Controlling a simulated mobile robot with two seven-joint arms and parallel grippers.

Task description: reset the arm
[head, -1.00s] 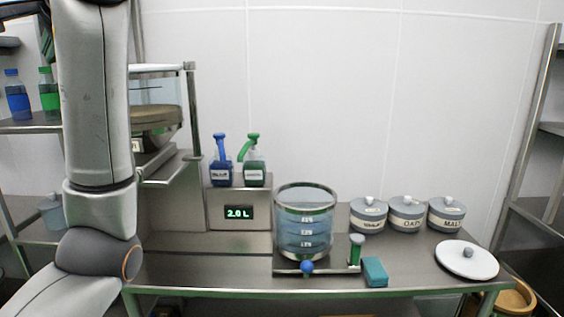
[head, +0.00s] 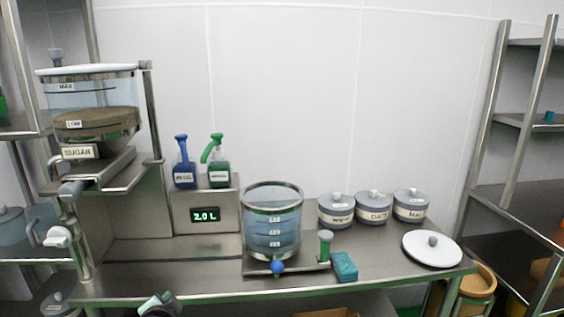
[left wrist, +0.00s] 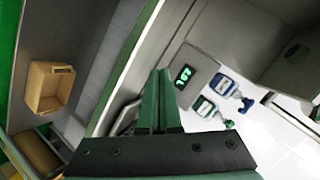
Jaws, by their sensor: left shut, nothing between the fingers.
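The left arm has only a small grey and green part in the head view, at the bottom edge left of centre, where my left gripper (head: 160,303) shows in front of the table's front edge. In the left wrist view the green fingers of my left gripper (left wrist: 157,100) are together, with nothing between them. My right gripper is in neither view.
A steel table (head: 210,285) holds a clear tank (head: 272,225) of liquid, a teal sponge (head: 344,266), several lidded jars (head: 373,207) and a white lid (head: 431,249). A sugar dispenser (head: 95,120) stands left. Pump bottles (head: 218,175) stand above the 2.0 L display (head: 205,215).

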